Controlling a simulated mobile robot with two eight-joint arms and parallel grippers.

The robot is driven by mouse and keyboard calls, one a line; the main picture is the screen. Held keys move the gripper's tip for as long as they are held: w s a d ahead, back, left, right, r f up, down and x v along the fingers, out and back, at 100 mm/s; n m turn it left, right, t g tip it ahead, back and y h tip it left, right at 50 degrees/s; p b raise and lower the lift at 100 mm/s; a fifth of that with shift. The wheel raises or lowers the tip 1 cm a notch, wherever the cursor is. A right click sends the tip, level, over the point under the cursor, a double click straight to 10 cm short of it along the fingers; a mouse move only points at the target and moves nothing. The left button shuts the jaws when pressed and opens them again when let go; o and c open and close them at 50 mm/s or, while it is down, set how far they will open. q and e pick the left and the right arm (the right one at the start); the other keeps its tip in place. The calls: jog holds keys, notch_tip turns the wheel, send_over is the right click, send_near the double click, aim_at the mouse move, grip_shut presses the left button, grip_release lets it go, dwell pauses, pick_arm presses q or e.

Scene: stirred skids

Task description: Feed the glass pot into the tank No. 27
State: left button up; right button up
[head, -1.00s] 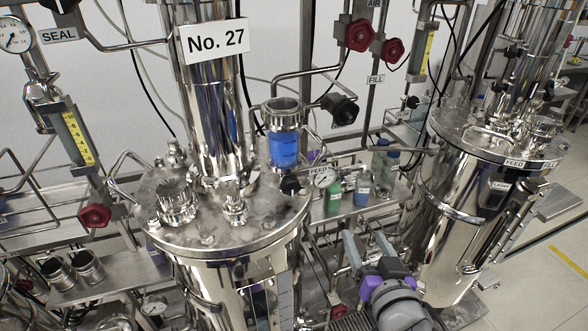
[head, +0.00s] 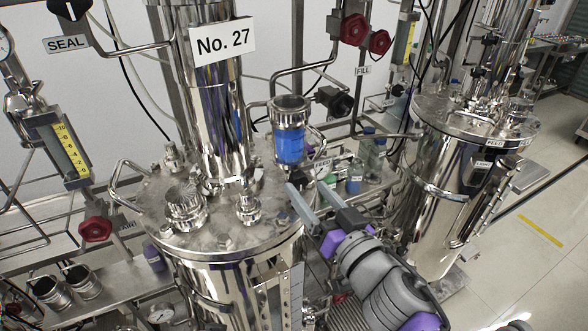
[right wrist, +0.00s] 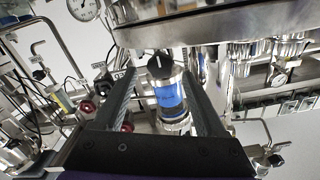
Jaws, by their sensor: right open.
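The glass pot (head: 289,145) holds blue liquid under a steel collar and stands upright at the right edge of the lid of tank No. 27 (head: 225,240). My right gripper (head: 307,187) is open just below and right of the pot, its fingers pointing up-left. In the right wrist view, the pot (right wrist: 169,97) appears between the two spread fingers (right wrist: 165,85), upside down. Contact is not clear. My left gripper is not in view.
A second steel tank (head: 440,190) stands at the right. Red valve knobs (head: 354,29) and a black knob (head: 335,101) sit on pipes behind. Bottles (head: 369,155) stand on a shelf behind my gripper.

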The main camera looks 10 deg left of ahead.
aim_at(293, 171)
jog(key=x, duration=0.7)
jog(key=shift+p, duration=0.4)
grip_shut()
